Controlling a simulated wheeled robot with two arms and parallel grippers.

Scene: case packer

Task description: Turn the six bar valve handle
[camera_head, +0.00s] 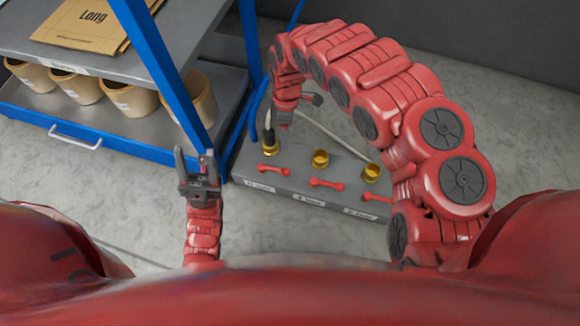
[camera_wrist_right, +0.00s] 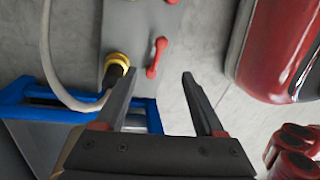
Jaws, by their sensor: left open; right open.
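A grey manifold block (camera_head: 300,180) lies on the floor with several red valve handles and brass ports. The left handle (camera_head: 273,169) sits by a port with a hose connector (camera_head: 270,142). The middle handle (camera_head: 327,184) and the right handle (camera_head: 376,198) are beside open-topped brass ports. The labels are too small to read surely. My right gripper (camera_head: 284,122) is over the block's left end. In the right wrist view its open fingers (camera_wrist_right: 159,75) are empty, with a red handle (camera_wrist_right: 157,57) ahead between them. My left gripper (camera_head: 195,153) is open and empty, left of the block.
A blue-framed rack (camera_head: 165,70) stands at the left, close to the block, with tan bins (camera_head: 132,98) and a Long envelope (camera_head: 92,22). A pale hose (camera_wrist_right: 48,60) runs to the brass connector (camera_wrist_right: 118,62). Bare floor lies behind the block.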

